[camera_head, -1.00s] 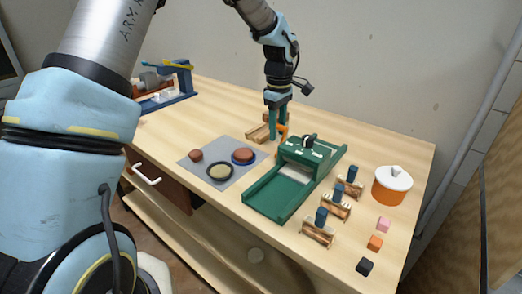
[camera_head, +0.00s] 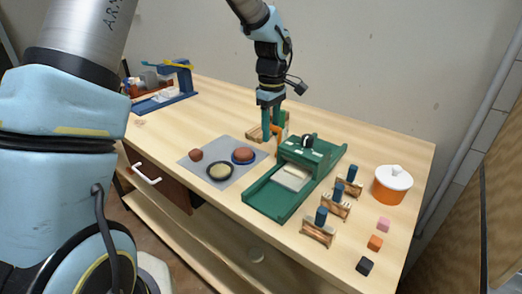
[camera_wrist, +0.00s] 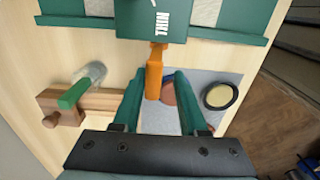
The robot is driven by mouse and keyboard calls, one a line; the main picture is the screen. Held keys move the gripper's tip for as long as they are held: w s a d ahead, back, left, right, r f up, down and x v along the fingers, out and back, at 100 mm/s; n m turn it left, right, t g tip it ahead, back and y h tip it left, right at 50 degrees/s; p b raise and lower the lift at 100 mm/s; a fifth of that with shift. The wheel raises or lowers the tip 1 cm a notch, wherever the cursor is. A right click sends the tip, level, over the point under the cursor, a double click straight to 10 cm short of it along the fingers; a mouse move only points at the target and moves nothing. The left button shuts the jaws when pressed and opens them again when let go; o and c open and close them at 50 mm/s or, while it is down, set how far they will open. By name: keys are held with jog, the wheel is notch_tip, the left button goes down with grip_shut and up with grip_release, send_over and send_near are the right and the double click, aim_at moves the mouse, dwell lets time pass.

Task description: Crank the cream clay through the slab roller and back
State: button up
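The green slab roller (camera_head: 262,198) stands on the table with a pale cream slab (camera_head: 292,178) lying on its near bed, in front of the roller housing. The slab's far end is hidden under the housing. The orange crank handle (camera_wrist: 154,75) sticks out from the roller's side, below the housing marked THIN in the wrist view. My gripper (camera_head: 272,136) is at the crank on the far left side of the roller. In the wrist view, my gripper (camera_wrist: 153,80) has its green fingers apart, one on each side of the handle, with gaps visible.
A grey mat (camera_head: 196,172) left of the roller holds brown clay pieces and a cream disc in a dark ring (camera_head: 220,171). Wooden stands with blue knobs (camera_head: 318,232), small cubes and an orange pot (camera_head: 390,190) stand to the right. A wooden piece (camera_wrist: 95,103) lies close beside my gripper.

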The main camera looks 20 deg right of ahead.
jog(key=shift+s+a+f, duration=0.1)
jog(key=shift+s+a, duration=0.35)
jog(key=shift+a, duration=0.4)
jog(key=shift+s+a+f+b, duration=0.25)
jog(key=shift+s+a+b, duration=0.1)
jog(key=shift+a, duration=0.2)
jog(key=shift+s+a+f+b, duration=0.25)
jog(key=shift+s+a+b, duration=0.1)
jog(key=shift+a, duration=0.2)
